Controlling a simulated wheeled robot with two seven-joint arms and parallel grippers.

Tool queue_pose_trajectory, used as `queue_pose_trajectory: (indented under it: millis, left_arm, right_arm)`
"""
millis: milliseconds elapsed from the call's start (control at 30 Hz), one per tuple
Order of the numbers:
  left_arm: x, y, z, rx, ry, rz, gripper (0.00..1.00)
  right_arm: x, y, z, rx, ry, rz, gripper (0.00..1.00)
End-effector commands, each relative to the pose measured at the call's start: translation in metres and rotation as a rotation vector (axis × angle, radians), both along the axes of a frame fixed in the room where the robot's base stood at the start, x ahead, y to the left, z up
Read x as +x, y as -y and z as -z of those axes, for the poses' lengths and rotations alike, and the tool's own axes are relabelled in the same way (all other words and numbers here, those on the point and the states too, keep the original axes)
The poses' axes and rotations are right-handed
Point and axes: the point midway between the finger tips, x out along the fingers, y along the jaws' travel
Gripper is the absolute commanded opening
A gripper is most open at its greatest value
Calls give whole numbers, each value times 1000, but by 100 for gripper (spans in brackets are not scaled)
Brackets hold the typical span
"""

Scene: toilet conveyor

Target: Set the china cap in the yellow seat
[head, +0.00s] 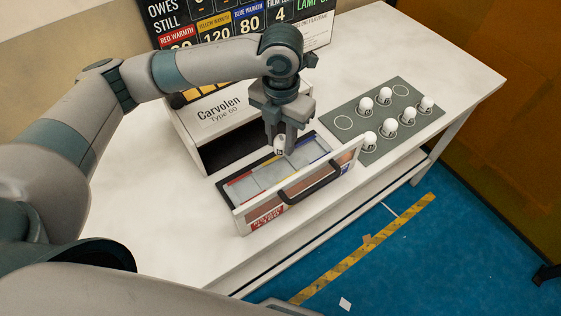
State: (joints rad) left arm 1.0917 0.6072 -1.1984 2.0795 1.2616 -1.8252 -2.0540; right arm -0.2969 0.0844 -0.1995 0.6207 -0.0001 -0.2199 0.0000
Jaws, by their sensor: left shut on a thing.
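My left gripper (281,146) points down over the back part of the open drawer and is shut on a small white china cap (279,144) with a dark mark. The cap is partly hidden by the fingers. The drawer (262,183) has a grey inside with red, yellow and blue strips from left to right. The yellow seat is the middle one, below the gripper and partly hidden by it. I cannot tell whether the cap touches it. My right gripper is not in view.
The white Carvolen housing (222,118) stands behind the drawer. A raised front panel with a dark handle (312,182) closes off the drawer's near side. A grey mat (352,108) at right holds several similar white caps and has empty rings. A price board (240,22) stands behind.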

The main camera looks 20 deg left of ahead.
Motion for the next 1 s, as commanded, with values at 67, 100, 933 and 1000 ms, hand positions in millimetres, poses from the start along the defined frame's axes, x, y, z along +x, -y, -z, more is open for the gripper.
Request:
queue_pose_trajectory:
  millis: [67, 100, 933, 1000]
  left_arm:
    - [-2, 0, 11, 1, -5, -1, 6]
    - [-2, 0, 18, 2, -6, -1, 6]
    - [-1, 0, 70, 0, -4, -1, 6]
    - [-1, -1, 78, 2, -3, -1, 6]
  right_arm:
    - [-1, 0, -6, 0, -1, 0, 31]
    - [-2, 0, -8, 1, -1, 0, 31]
    - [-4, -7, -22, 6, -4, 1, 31]
    - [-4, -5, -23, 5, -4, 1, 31]
